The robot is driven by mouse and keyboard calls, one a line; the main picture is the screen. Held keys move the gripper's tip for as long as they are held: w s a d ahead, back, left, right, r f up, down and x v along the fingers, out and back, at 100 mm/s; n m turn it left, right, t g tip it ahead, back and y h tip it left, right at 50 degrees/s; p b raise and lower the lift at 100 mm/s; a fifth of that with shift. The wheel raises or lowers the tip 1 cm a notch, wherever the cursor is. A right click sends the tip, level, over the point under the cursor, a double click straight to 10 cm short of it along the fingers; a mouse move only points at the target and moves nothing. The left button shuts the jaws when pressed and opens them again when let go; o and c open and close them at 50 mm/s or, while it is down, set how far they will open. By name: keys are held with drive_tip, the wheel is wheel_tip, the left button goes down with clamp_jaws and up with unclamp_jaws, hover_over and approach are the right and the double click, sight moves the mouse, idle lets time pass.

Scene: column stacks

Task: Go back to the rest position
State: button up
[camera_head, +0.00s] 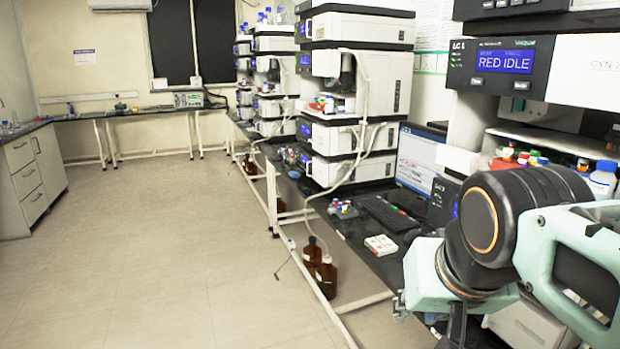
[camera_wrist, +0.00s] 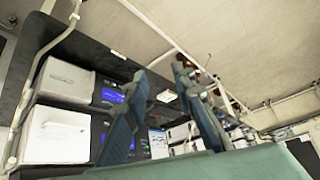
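My gripper (camera_wrist: 160,73) shows in the wrist view with its two dark blue fingers spread apart. Nothing is between the fingers; the bench and instruments show through the gap behind them. In the head view my arm fills the lower right, in front of the nearest instrument stack (camera_head: 502,62), which has a display reading "RED IDLE". The arm reaches over the dark bench, and its far end runs down to the bottom edge of the picture, so the fingers cannot be made out there.
Near the arm are a keyboard (camera_head: 388,213), a white-and-red box (camera_head: 381,245) and a white bottle with a blue cap (camera_head: 602,179). Brown bottles (camera_head: 326,277) stand on the floor by the bench legs. The tiled floor (camera_head: 165,255) at left is clear.

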drive_tip(key=s+a+f+n+g, duration=0.1)
drive_tip(key=s+a+f, duration=0.1)
drive_tip(key=s+f, duration=0.35)
wheel_tip(320, 180, up, 17)
drive_tip(key=p, duration=1.7)
drive_tip(key=shift+w+p, duration=0.35)
drive_tip(key=shift+w, duration=0.1)
